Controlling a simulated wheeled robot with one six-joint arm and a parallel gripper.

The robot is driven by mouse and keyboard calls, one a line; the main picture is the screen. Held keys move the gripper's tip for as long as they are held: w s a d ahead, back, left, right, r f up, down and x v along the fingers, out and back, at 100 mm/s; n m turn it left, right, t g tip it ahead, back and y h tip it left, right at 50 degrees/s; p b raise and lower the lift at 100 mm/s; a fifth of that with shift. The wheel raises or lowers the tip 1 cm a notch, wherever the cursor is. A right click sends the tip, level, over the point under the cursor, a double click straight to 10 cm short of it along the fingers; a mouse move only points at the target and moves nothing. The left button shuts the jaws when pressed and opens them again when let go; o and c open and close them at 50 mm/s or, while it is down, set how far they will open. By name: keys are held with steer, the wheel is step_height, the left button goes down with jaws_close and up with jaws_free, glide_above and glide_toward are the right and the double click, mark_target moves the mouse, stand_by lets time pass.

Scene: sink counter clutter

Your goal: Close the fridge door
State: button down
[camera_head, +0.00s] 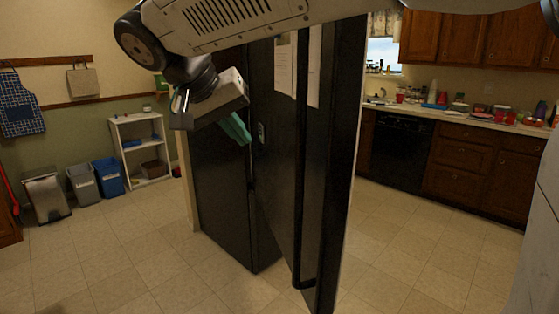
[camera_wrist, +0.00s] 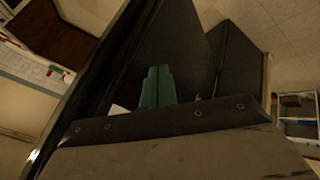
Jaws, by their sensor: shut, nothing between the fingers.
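The black fridge (camera_head: 222,190) stands in the middle of the head view. Its door (camera_head: 282,180) is swung open and juts toward the camera, with a long vertical handle (camera_head: 301,150) and papers on its face. The door's edge is at the right of the panel. My gripper (camera_head: 181,112) is shut and empty, in the air to the left of the door and in front of the fridge's left part.
A counter (camera_head: 455,115) with cups and clutter stands at the right, above a black dishwasher (camera_head: 402,150). A white shelf (camera_head: 140,150), a blue bin (camera_head: 108,176) and a grey bin (camera_head: 83,184) stand at the left. The tiled floor (camera_head: 130,260) before the fridge is clear.

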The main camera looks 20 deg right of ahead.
steer(key=w+d+f, duration=0.2)
steer(key=d+f, duration=0.6)
steer(key=d, duration=0.1)
steer(key=shift+d, duration=0.15)
steer(key=shift+w+d, duration=0.1)
